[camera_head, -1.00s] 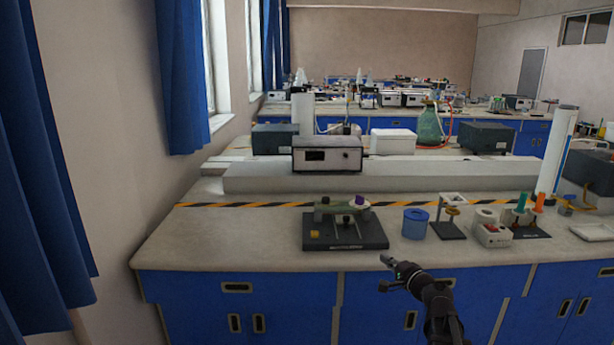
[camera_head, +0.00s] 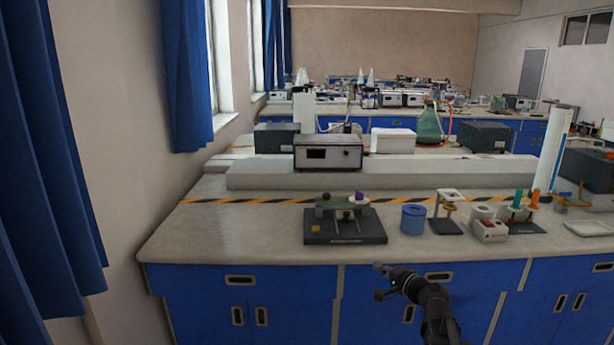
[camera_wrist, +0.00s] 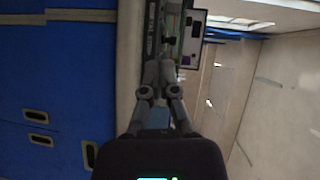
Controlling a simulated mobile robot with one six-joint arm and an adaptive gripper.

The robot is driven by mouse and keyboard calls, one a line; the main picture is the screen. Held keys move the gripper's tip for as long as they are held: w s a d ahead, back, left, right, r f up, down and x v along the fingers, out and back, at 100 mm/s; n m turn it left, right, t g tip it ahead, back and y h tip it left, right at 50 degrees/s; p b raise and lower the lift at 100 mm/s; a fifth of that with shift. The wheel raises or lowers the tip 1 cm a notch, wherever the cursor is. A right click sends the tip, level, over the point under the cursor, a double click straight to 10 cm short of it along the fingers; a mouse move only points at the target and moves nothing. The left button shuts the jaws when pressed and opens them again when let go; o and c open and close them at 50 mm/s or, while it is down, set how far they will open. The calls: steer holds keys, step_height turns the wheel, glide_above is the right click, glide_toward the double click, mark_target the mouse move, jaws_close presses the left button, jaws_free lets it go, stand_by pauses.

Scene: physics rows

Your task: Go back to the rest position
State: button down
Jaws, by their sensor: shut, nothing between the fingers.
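My gripper (camera_head: 380,268) is in front of the near bench (camera_head: 230,235), by its front edge, with nothing in it. In the wrist view my gripper (camera_wrist: 160,68) shows with its fingertips together. A dark base board (camera_head: 318,238) with a green device (camera_head: 340,203), a small yellow block (camera_head: 316,229) and a purple piece (camera_head: 359,197) sits on the bench, beyond and left of my gripper. The board also shows at the top of the wrist view (camera_wrist: 152,30).
A grey instrument (camera_head: 328,152) sits behind on a raised ledge. Blue curtains (camera_head: 45,150) hang at the left. The bench's left front is clear.

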steer(key=s+a+f+n+g+h, duration=0.2)
steer(key=s+a+f+n+g, duration=0.25)
steer(key=s+f, duration=0.25)
steer(key=s+a+f+n+g+h, duration=0.2)
steer(key=s+a+f+n+g, duration=0.15)
steer(key=s+f+g, duration=0.3)
steer(key=s+d+f+n+g+h, duration=0.3)
steer(key=s+d+h, duration=0.15)
steer(key=s, duration=0.35)
step_height(320, 180, up, 22)
steer(key=p, duration=2.1)
steer(key=shift+w+a+f, duration=0.15)
